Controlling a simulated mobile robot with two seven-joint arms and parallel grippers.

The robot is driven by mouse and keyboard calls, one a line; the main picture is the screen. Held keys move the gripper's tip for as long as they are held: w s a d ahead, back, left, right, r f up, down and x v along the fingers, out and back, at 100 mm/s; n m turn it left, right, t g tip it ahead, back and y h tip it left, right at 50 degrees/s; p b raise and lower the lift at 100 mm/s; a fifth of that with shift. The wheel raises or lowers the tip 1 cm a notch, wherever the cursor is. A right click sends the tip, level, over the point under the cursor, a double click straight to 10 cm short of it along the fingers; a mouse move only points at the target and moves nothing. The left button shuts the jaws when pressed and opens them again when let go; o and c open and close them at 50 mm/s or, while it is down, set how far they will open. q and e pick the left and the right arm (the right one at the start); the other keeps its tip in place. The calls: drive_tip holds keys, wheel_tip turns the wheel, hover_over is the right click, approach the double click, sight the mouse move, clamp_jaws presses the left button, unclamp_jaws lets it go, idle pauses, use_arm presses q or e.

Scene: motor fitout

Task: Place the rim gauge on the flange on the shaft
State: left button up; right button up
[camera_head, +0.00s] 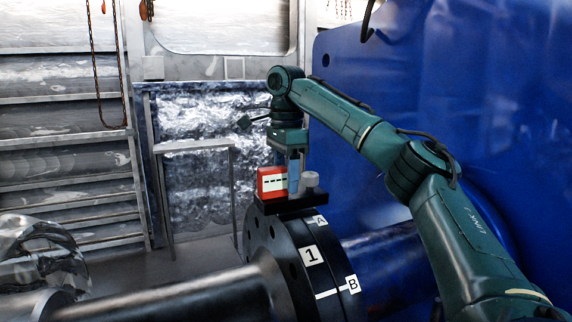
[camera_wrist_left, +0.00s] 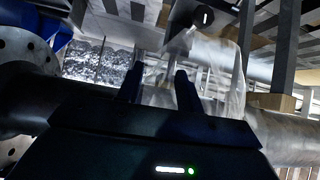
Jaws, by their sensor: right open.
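The rim gauge (camera_head: 272,183), a red block with a white face and a dark dashed line, has a black base and a grey knob. It sits upright on top of the black flange (camera_head: 275,245), and its base appears to touch the rim. The flange carries labels 1, A and B and is on the shaft (camera_head: 180,297). My right gripper (camera_head: 291,180) points down at the gauge, between the red block and the knob; its jaws are open and partly hidden. My left gripper (camera_wrist_left: 158,82) shows only in the left wrist view, fingers apart and empty.
A large blue housing (camera_head: 480,80) fills the right side behind my right arm. A metal railing (camera_head: 195,146) stands behind the flange. A shiny metal part (camera_head: 40,250) is at lower left. In the left wrist view, a holed flange (camera_wrist_left: 25,60) is at the left.

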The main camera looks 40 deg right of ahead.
wheel_tip(320, 180, up, 10)
drive_tip(key=shift+r, duration=1.05)
idle(0.6)
